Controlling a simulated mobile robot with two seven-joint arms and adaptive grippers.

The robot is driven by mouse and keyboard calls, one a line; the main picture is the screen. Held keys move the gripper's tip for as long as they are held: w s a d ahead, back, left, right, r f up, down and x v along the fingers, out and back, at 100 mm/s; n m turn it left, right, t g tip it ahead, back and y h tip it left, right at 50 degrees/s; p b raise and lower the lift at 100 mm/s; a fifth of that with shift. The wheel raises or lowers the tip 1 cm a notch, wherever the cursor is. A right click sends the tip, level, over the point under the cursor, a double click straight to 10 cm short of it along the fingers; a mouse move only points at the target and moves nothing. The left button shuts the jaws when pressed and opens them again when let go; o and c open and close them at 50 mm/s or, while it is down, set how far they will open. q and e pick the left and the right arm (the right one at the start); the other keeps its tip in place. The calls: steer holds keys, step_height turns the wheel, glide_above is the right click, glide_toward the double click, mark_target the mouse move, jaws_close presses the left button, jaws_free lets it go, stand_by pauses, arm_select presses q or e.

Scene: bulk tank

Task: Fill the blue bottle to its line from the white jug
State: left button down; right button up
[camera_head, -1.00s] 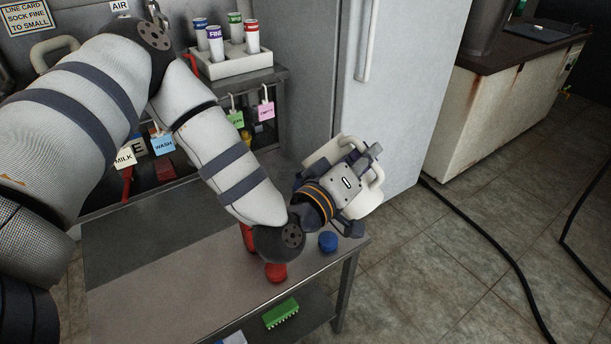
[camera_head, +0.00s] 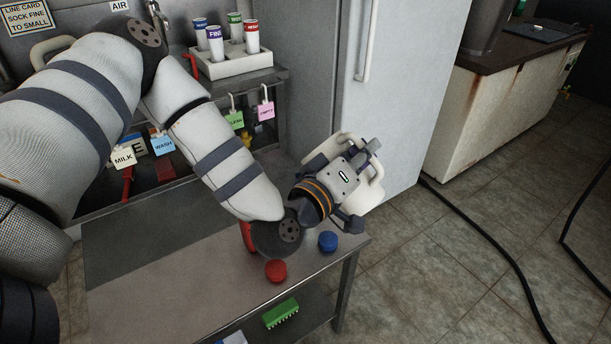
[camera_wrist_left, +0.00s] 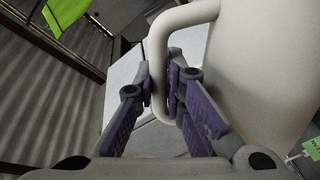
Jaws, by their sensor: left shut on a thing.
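My left gripper (camera_head: 360,165) is shut on the handle of the white jug (camera_head: 372,196), above the right end of the metal table. The gripper hides much of the jug. In the left wrist view the two purple-padded fingers (camera_wrist_left: 160,100) are on either side of the jug's handle (camera_wrist_left: 160,60), with the rounded jug body (camera_wrist_left: 265,75) to the right. A blue cap (camera_head: 328,242) lies on the table's right end, below the gripper. I cannot make out a blue bottle; my arm and the jug cover part of the table. My right gripper is not in view.
A red cap (camera_head: 276,271) lies near the table's (camera_head: 180,290) front edge. A red object (camera_head: 247,237) is partly behind my arm. A green brush (camera_head: 281,313) is on the lower shelf. A rack of tubes (camera_head: 235,64) stands behind, beside the fridge (camera_head: 400,80).

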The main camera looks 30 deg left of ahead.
arm_select(q)
steer(key=shift+a+r+n, duration=0.55)
steer(key=shift+r+n, duration=0.15)
steer(key=shift+r, duration=0.05)
stand_by(4.0)
stand_by(0.3)
